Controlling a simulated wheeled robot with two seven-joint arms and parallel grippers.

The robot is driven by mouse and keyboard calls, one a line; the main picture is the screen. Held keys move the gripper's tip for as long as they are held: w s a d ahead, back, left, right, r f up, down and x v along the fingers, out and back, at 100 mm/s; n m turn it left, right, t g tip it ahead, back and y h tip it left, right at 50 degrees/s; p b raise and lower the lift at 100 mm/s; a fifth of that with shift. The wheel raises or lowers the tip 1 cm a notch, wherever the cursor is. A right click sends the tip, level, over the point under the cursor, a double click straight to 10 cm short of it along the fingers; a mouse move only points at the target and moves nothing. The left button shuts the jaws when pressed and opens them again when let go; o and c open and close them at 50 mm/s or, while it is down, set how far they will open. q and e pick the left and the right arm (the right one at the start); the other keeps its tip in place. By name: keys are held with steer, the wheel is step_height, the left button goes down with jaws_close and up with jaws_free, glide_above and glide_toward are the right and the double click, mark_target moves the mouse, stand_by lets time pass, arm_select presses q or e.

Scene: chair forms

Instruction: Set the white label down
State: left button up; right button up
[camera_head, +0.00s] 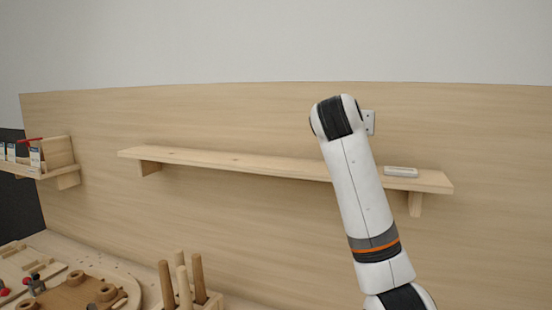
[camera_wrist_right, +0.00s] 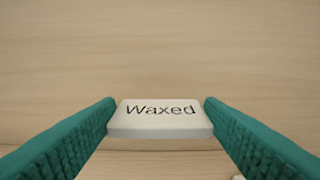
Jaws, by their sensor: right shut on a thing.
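The white label (camera_wrist_right: 160,118), a small block with the black word "Waxed", sits between the two green fingers of my right gripper (camera_wrist_right: 159,106) in the right wrist view. The gripper is shut on its two side ends. The label is held upright to the camera, in front of plain wood. In the head view my right arm reaches up over the shelf (camera_head: 235,160); its forearm hides the gripper and the label. I cannot tell whether the label touches the shelf. My left gripper is out of view.
A small white piece (camera_head: 400,172) lies on the shelf's right part. The shelf's left and middle are clear. A wooden backboard (camera_head: 240,115) rises behind. A small rack (camera_head: 58,158) hangs at left. Below stand several wooden pegs (camera_head: 195,275) and a board with round parts (camera_head: 80,293).

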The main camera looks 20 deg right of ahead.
steer(key=f, duration=0.1)
steer(key=s+a+f+p, duration=0.1)
steer(key=f, duration=0.2)
steer(key=shift+s+a+f+p, duration=0.2)
steer(key=shift+s+f+p, duration=0.1)
steer(key=shift+s+p, duration=0.05)
steer(key=f, duration=0.2)
steer(key=f+p, duration=0.1)
steer(key=f, duration=0.1)
steer(key=shift+w+d+f, duration=0.15)
steer(key=shift+w, duration=0.05)
steer(key=o, duration=0.5)
steer(key=shift+f, duration=0.15)
steer(key=o, duration=0.4)
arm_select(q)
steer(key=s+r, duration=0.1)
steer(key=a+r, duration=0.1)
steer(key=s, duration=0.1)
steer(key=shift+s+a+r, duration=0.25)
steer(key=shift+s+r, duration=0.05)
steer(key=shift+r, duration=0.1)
arm_select(e)
steer(key=shift+o, duration=0.2)
steer(key=shift+r, duration=0.2)
